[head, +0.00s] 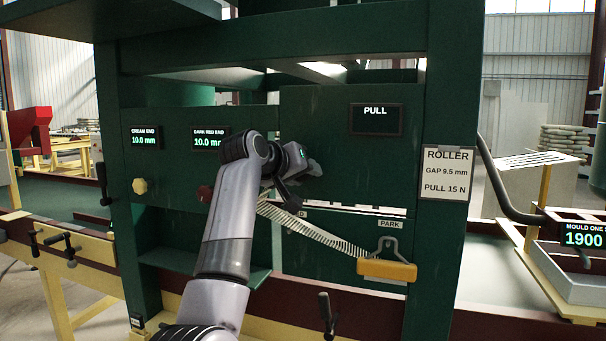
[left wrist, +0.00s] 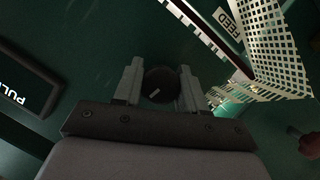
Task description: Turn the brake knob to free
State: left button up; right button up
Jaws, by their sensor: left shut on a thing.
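The brake knob (left wrist: 159,85) is a round black knob with a short pale mark on its face, seen in the left wrist view on the dark green panel. My left gripper (left wrist: 160,72) is shut on it, with one grey finger on each side. In the head view my left gripper (head: 296,160) is at the green machine front, below and left of the PULL display (head: 376,118), and the knob is hidden behind it. No knob position labels can be read. My right gripper is not in view.
A yellow handle (head: 386,269) hangs below the PARK label (head: 390,224), with a pale perforated strip (head: 315,231) running up-left from it. A yellow knob (head: 139,186) and a dark red knob (head: 205,193) are left on the panel. A ROLLER sign (head: 447,172) is on the right post.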

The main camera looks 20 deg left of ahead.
pick_arm(q)
jog(key=shift+r, duration=0.25)
dwell(0.3)
jog(key=o, duration=1)
jog(key=shift+o, duration=0.2)
jog(key=shift+f, duration=0.15)
jog(key=shift+s+a+b, duration=0.15)
jog(key=shift+s+b, duration=0.2)
jog(key=shift+s, duration=0.15)
jog(key=b+v, duration=0.1)
jog(key=v, duration=0.5)
jog(key=shift+b, duration=0.4)
